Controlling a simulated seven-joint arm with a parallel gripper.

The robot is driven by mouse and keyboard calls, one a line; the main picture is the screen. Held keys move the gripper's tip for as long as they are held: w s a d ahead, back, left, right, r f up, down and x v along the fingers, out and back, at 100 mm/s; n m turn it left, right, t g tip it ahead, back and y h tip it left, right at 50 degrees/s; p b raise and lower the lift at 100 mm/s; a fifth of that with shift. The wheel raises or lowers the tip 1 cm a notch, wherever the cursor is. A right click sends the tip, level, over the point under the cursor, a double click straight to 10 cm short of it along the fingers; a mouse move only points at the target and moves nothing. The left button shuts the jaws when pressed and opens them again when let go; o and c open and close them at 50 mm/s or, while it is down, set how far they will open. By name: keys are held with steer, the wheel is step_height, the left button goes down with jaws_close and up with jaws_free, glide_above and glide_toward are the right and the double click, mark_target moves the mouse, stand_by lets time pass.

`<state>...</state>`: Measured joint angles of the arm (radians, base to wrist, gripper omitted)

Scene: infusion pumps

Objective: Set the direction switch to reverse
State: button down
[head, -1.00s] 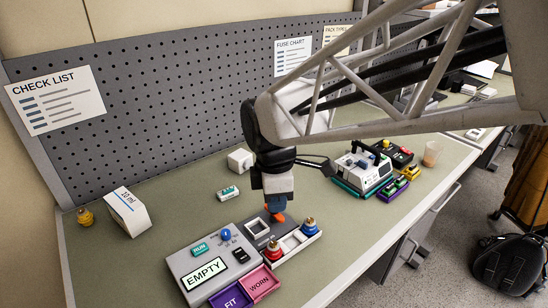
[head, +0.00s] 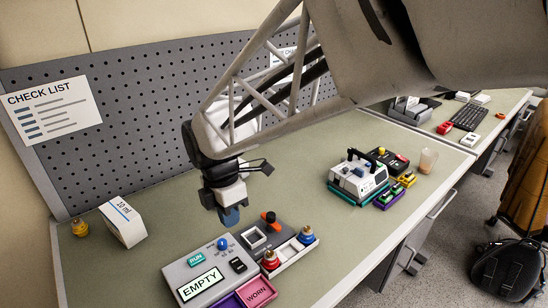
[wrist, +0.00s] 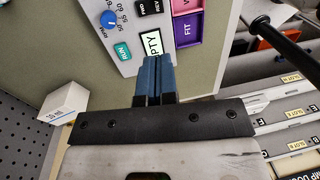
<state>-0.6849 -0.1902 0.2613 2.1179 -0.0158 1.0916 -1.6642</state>
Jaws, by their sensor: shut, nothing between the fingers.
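The grey pump box (head: 182,270) lies on the bench, with a blue dial (head: 222,244), a green RUN button (head: 197,259) and a display (head: 202,285) reading EMPTY. A small black switch (head: 238,265) sits right of the display; I cannot tell which way it is set. In the wrist view the dial (wrist: 109,20) and display (wrist: 153,42) show at the top, with black labelled parts beside them. My gripper (head: 230,216) is shut and empty, above the back of the box and apart from the switch. Its blue fingers (wrist: 154,78) are together and cover part of the display.
Joined to the box is a dark plate with an orange-and-black lever (head: 270,218). A red-topped fitting (head: 271,259) and a blue-topped one (head: 306,236) stand beside it. Pink WORN tray (head: 256,292) is in front. Another device (head: 358,178) stands right; a white carton (head: 124,222) left.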

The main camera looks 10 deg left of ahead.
mark_target(238, 265)
steer(key=shift+f, duration=0.1)
steer(key=f, duration=0.4)
steer(key=s+d+f, duration=0.1)
steer(key=f, duration=0.8)
steer(key=shift+s+d+f, duration=0.2)
steer(key=shift+f, duration=0.15)
steer(key=shift+f, duration=0.2)
steer(key=shift+y, duration=0.3)
steer(key=shift+w+r, duration=0.1)
steer(key=shift+w+a+r, duration=0.2)
steer(key=shift+w+a, duration=0.2)
steer(key=shift+a, duration=0.05)
stand_by(0.4)
